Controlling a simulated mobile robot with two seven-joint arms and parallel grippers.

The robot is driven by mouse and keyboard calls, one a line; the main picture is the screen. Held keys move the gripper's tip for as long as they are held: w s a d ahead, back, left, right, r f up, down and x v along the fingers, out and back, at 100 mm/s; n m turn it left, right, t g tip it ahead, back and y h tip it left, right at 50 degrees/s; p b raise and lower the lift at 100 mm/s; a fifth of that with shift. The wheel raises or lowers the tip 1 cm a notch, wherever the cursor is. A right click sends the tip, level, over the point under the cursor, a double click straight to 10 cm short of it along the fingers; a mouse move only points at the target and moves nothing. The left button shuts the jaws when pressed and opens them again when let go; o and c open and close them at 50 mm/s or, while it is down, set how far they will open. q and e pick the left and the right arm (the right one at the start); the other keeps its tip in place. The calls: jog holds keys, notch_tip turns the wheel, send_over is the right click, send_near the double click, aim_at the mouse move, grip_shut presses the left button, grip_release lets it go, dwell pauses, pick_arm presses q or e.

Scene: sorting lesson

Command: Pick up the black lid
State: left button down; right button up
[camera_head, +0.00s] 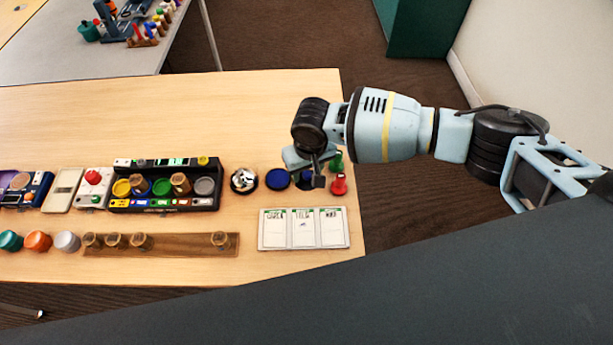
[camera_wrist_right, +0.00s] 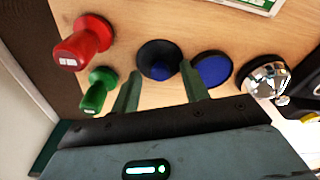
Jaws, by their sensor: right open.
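The black lid (camera_wrist_right: 157,50), a round dark piece with a blue patch on its near side, lies on the table in the right wrist view. In the head view the lid (camera_head: 304,184) is partly hidden by my right gripper (camera_head: 306,171). In the right wrist view the two fingers of this gripper (camera_wrist_right: 160,72) are apart, with the lid between and just beyond their tips. I cannot tell whether they touch it. A blue round pad with a dark rim (camera_wrist_right: 213,69) lies right beside it. My left gripper is not in view.
A red stamp (camera_wrist_right: 84,42) and a green stamp (camera_wrist_right: 97,90) stand on one side of the lid. A silver bell (camera_head: 243,180) is beyond the blue pad. A white card sheet (camera_head: 303,243) lies in front. The table (camera_head: 150,110) is clear at the back.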

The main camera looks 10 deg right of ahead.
aim_at(306, 172)
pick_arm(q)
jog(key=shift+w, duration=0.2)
pick_arm(e)
jog(key=shift+f, duration=0.15)
jog(key=shift+c, duration=0.8)
grip_shut()
